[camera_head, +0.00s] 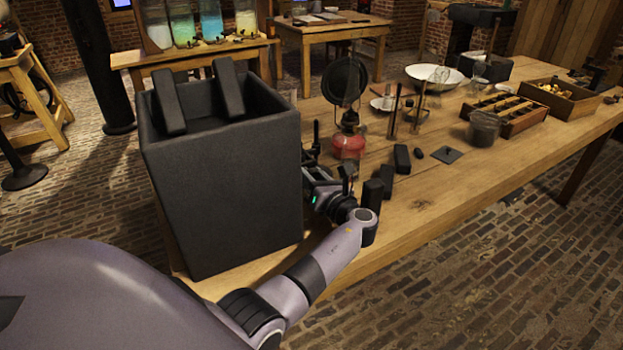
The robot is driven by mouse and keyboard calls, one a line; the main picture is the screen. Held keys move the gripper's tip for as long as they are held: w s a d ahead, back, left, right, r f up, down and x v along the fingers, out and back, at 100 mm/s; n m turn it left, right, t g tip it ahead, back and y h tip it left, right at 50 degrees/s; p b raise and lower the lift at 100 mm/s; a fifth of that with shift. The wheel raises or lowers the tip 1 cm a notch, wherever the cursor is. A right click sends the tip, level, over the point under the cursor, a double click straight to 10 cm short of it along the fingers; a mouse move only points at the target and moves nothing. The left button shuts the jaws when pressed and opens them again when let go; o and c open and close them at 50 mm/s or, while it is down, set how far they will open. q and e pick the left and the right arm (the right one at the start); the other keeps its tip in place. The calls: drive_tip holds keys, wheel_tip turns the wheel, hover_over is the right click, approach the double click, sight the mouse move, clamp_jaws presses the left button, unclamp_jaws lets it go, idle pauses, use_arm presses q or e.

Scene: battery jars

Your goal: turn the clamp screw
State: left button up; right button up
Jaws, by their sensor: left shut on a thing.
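A large dark grey open-topped battery jar (222,190) stands at the near left of the table, with two dark slabs (168,102) sticking up out of its top. My left gripper (312,168) is low at the jar's right side, close against it. It is shut on a small dark part there, which seems to be the clamp screw. The fingertips and the held part are too small, dark and partly hidden to make out clearly. A short dark upright piece (316,136) shows just above the gripper. My right gripper is not in view.
A lamp with red liquid (348,146) stands just beyond the gripper. Dark blocks (402,159) and a thin square plate (447,155) lie to its right. Upright rods, a white bowl (434,76) and wooden trays (510,115) are farther back. The table's front right strip is clear.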

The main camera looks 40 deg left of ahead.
use_arm(q)
drive_tip(key=shift+f+n, duration=0.15)
drive_tip(key=shift+n, duration=0.65)
drive_tip(key=o, duration=1)
drive_tip(key=shift+v, duration=3.6)
